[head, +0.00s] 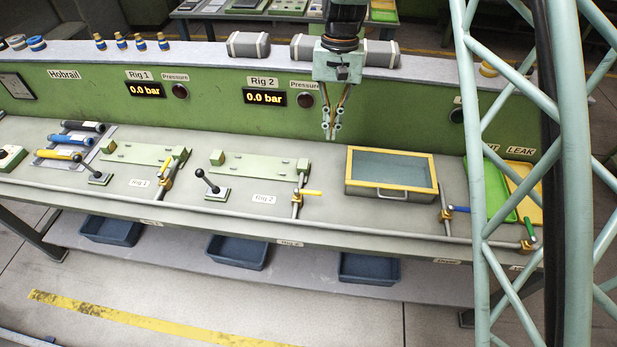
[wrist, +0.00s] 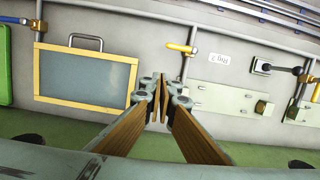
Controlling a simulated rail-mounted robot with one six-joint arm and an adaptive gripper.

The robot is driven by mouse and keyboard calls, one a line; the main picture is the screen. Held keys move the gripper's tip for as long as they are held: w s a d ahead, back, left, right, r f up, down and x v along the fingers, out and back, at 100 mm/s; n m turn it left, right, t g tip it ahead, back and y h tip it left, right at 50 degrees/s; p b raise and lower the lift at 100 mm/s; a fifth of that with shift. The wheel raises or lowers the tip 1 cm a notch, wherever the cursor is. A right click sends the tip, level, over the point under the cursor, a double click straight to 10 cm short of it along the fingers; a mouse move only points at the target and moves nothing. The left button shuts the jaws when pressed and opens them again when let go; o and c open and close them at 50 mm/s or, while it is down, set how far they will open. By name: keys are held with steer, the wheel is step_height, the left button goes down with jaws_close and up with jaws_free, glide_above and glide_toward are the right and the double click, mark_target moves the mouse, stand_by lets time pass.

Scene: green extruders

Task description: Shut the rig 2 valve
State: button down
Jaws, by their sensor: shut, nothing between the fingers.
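The rig 2 valve (head: 309,192) has a yellow lever on a brass body, on the short pipe at the right end of the Rig 2 plate (head: 260,168). Its lever points right, across that pipe. In the wrist view the valve (wrist: 181,47) is above my fingertips, between the framed box and the Rig 2 plate. My gripper (head: 332,131) is shut and empty. It hangs pointing down above the back of the bench, behind and right of the valve, apart from it. The same fingertips show in the wrist view (wrist: 165,98). The Rig 2 display (head: 264,98) reads 0.0 bar.
A yellow-framed box (head: 391,172) with a clear lid stands right of the valve. A black-knobbed lever (head: 210,186) stands to its left. The rig 1 valve (head: 169,167) is farther left, and a blue-handled valve (head: 454,209) is right. A pipe runs along the front edge.

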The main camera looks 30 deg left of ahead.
steer(key=s+a+f, duration=0.2)
steer(key=a+f, duration=0.2)
steer(key=shift+s+a+n+p, duration=0.15)
steer(key=shift+s+n+p, duration=0.1)
steer(key=shift+n+p, duration=0.05)
steer(key=shift+f, duration=0.15)
steer(key=p, duration=0.1)
glide_toward(309, 192)
steer(key=w+a+f, duration=0.2)
steer(key=w+f, duration=0.2)
steer(key=f, duration=0.1)
steer(key=shift+s+d+f, duration=0.95)
steer(key=shift+s+f, duration=0.1)
steer(key=shift+s, duration=0.2)
steer(key=shift+s, duration=0.1)
steer(key=shift+s+d+f+m+b, duration=0.2)
steer(key=shift+s+d+m+b, duration=0.2)
steer(key=shift+m, duration=0.3)
